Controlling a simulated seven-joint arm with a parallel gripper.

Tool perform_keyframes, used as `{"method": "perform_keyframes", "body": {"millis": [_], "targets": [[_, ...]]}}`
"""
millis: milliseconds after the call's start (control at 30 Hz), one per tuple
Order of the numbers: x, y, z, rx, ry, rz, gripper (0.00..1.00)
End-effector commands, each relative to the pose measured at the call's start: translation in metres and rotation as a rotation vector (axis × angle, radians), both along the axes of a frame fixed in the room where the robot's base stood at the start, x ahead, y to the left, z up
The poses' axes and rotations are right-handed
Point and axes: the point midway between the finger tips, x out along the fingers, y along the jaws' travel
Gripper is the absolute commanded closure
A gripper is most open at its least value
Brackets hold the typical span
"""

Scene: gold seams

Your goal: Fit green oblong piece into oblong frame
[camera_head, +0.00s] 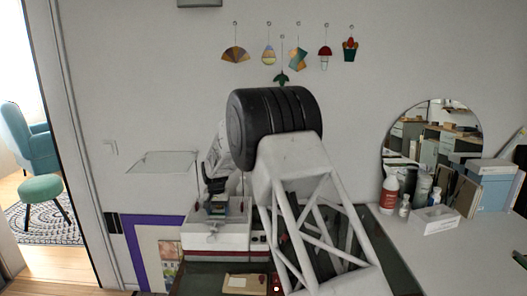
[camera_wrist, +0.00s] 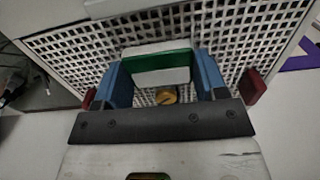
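In the wrist view my gripper (camera_wrist: 160,72) has two blue fingers set wide apart. A piece with a green band and whitish faces, the green oblong piece (camera_wrist: 165,67), spans the gap and appears to touch both fingers, over a white perforated grid (camera_wrist: 240,37). In the head view my arm hides much of the work area; the gripper (camera_head: 215,188) points down over a white box-like stand with a red stripe (camera_head: 215,240). Small coloured bits show under it, too small to tell apart. I cannot make out an oblong frame in either view.
A small yellow round part (camera_wrist: 166,96) lies by the grid below the piece. Several coloured ornaments (camera_head: 268,52) hang on the wall. A bottle (camera_head: 389,194) and a white box (camera_head: 435,220) stand on the right counter. A purple-edged panel (camera_head: 135,250) stands left of the stand.

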Motion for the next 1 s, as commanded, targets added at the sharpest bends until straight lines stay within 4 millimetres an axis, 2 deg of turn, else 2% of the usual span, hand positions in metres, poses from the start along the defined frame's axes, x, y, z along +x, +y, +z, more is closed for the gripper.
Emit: {"method": "perform_keyframes", "body": {"millis": [1000], "targets": [[0.000,0.000,0.022,0.000,-0.001,0.000,0.48]]}}
